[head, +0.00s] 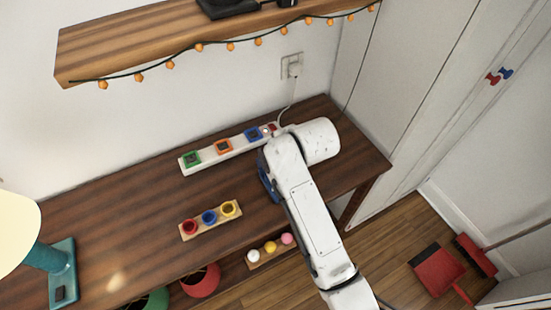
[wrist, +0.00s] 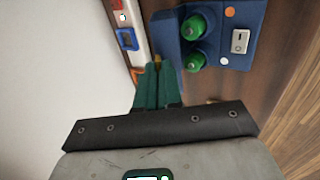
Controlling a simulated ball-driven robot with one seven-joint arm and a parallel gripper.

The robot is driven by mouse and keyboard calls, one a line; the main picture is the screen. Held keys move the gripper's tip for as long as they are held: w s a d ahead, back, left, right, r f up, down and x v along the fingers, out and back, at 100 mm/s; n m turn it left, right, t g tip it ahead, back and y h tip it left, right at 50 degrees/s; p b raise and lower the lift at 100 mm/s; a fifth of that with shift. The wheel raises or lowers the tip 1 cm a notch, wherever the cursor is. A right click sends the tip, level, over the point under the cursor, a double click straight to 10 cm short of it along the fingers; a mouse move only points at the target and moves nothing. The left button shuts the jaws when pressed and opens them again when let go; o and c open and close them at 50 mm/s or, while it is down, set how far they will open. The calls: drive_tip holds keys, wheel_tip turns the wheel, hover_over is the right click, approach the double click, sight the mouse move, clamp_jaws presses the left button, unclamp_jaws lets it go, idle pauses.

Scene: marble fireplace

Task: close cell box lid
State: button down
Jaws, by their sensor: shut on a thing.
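The blue cell box (wrist: 238,20) lies on the wooden table, with two green cells (wrist: 195,27) showing in it and a pale switch plate on its right. A blue panel (wrist: 165,35) at its left side looks like the lid, seen nearly edge-on; its exact angle cannot be told. My gripper (wrist: 157,75) is shut with its green fingers on a small yellow piece at the near end of this panel, which seems part of the lid. In the head view my arm hides most of the box; only a blue edge (head: 266,178) shows beside it.
A white power strip (head: 222,150) with coloured sockets runs along the wall behind. A wooden holder (head: 208,222) with red, blue and yellow cups stands at the table's front. A teal lamp (head: 50,262) is at left. A shelf (head: 170,35) with orange lights hangs above. The table's left middle is clear.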

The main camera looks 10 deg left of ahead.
drive_tip(key=s+f+t+y+b, duration=0.1)
drive_tip(key=b, duration=0.1)
drive_tip(key=s+d+f+t+y+b, duration=0.1)
drive_tip(key=t+b, duration=0.1)
drive_tip(key=b, duration=0.1)
drive_tip(key=s+d+f+t+y+b, duration=0.1)
drive_tip(key=b, duration=0.2)
drive_tip(key=shift+s+d+f+t, duration=0.1)
drive_tip(key=shift+d+f+t, duration=0.05)
drive_tip(key=shift+f+t, duration=0.2)
drive_tip(key=f+t+y+b, duration=0.1)
drive_tip(key=b, duration=0.3)
drive_tip(key=s+f+t+b, duration=0.1)
drive_tip(key=b, duration=0.4)
drive_tip(key=shift+d+f+y, duration=0.25)
drive_tip(key=shift+d+y, duration=0.15)
drive_tip(key=b, duration=0.2)
drive_tip(key=f+t+b, duration=0.1)
drive_tip(key=b, duration=0.2)
drive_tip(key=shift+s+d+t+y, duration=0.1)
drive_tip(key=shift+s+t+y, duration=0.15)
drive_tip(key=shift+y, duration=0.15)
drive_tip(key=shift+t+b, duration=0.3)
drive_tip(key=shift+b, duration=0.4)
drive_tip(key=shift+y+b, duration=0.3)
drive_tip(key=shift+b, duration=0.2)
drive_tip(key=c, duration=1.3)
unclamp_jaws()
drive_tip(key=shift+s+d, duration=0.1)
